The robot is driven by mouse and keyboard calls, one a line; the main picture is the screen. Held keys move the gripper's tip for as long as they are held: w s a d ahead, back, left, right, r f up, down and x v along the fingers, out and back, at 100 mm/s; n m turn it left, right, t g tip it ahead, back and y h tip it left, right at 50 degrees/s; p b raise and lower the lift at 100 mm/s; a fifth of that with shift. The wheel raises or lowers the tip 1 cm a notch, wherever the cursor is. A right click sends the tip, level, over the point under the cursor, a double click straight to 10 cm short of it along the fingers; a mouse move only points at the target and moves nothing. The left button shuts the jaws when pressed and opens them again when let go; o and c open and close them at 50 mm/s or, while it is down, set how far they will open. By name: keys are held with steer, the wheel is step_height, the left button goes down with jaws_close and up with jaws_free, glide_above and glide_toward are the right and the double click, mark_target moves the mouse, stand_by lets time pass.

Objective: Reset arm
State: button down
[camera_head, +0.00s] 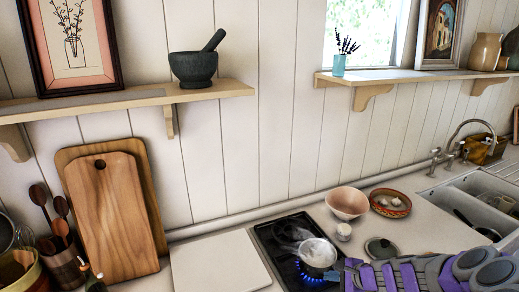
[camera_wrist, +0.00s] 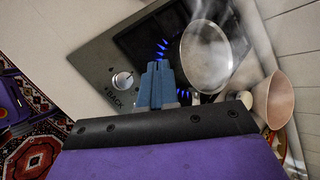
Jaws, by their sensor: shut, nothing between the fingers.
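My gripper's blue fingers (camera_wrist: 157,82) are closed together with nothing between them, above the front part of the black hob (camera_wrist: 125,42) in the wrist view. In the head view my purple arm comes in from the lower right, and my gripper (camera_head: 350,265) is just right of a steaming pot (camera_head: 318,254). The pot sits over lit blue flames on the hob (camera_head: 268,240). The pot also shows in the wrist view (camera_wrist: 205,58), right of the fingers and apart from them in the picture. How high the fingers are above the hob is hard to tell.
A pink bowl (camera_head: 347,203), a small white jar (camera_head: 343,231), a patterned plate (camera_head: 390,203) and a dark round dish (camera_head: 382,249) stand right of the hob. A sink (camera_head: 462,203) lies farther right. Cutting boards (camera_head: 115,205) lean left. Shelves (camera_head: 130,98) overhang the counter.

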steer(key=s+a+r+n+g+y+b, duration=0.1)
steer(key=s+a+r+n+g, duration=0.2)
steer(key=s+a+r+n, duration=0.45)
steer(key=s+a+r+n+g, duration=0.2)
steer(key=s+a+r+n, duration=0.15)
steer(key=s+a, duration=0.5)
steer(key=s+d+n+g+h+b, duration=0.1)
steer(key=s+d+n+g+h, duration=0.1)
steer(key=s, duration=0.9)
steer(key=s+d+r+n+g+h, duration=0.1)
steer(key=s+n+h, duration=0.4)
steer(key=s, duration=0.6)
steer(key=shift+s+d+r+g+b, duration=0.25)
steer(key=shift+s+d+g+b, duration=0.1)
steer(key=shift+d+g, duration=0.3)
